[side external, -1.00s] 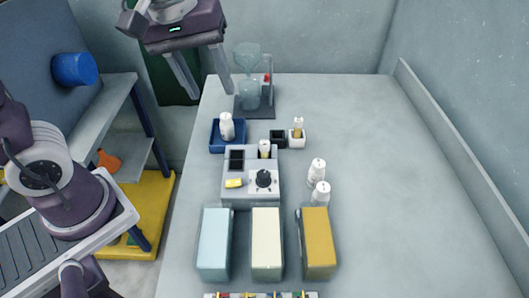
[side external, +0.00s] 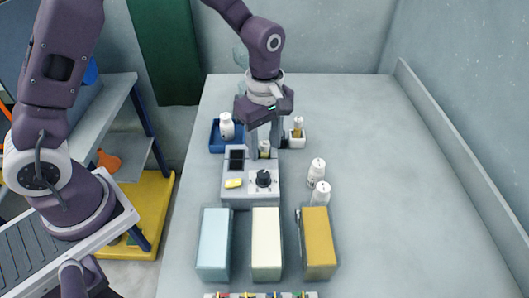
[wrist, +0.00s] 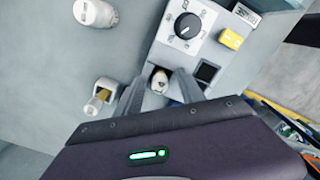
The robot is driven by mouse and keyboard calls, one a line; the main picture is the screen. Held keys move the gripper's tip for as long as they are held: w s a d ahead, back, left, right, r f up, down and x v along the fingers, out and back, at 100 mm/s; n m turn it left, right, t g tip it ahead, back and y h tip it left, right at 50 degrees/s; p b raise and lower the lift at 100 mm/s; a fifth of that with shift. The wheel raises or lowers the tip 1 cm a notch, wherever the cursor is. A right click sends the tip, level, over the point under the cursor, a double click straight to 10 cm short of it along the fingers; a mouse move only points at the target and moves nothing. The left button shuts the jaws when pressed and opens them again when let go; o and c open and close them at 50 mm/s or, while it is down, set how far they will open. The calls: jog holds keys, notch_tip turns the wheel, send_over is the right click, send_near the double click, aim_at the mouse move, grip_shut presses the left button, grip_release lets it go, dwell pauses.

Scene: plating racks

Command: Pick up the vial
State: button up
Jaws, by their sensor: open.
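A small vial (side external: 264,151) with a pale cap stands in a slot at the back of the grey device (side external: 238,196). My gripper (side external: 264,146) is open, pointing down, with one finger on each side of this vial. The wrist view also shows the vial (wrist: 160,80) between the fingertips; I cannot tell if they touch it. A second vial (side external: 298,124) with a yellowish body stands in a white holder (side external: 298,142) just right of my gripper. It also shows in the wrist view (wrist: 98,103).
A white bottle (side external: 227,126) stands in a blue tray (side external: 214,146) at left. Two white bottles (side external: 317,171) stand right of the device. Blue, cream and ochre blocks (side external: 319,244) stand in front. The table's right side is clear.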

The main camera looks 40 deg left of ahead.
aim_at(265, 142)
grip_shut()
jog(key=shift+r, duration=0.1)
notch_tip(265, 142, up, 10)
jog(key=shift+f, duration=0.1)
dwell(0.4)
jog(key=w+a+f, duration=0.2)
jog(key=w+a, duration=0.1)
jog(key=w, duration=0.5)
jog(key=shift+w+a+f, duration=0.15)
jog(key=shift+w+a, duration=0.1)
jog(key=shift+a, duration=0.05)
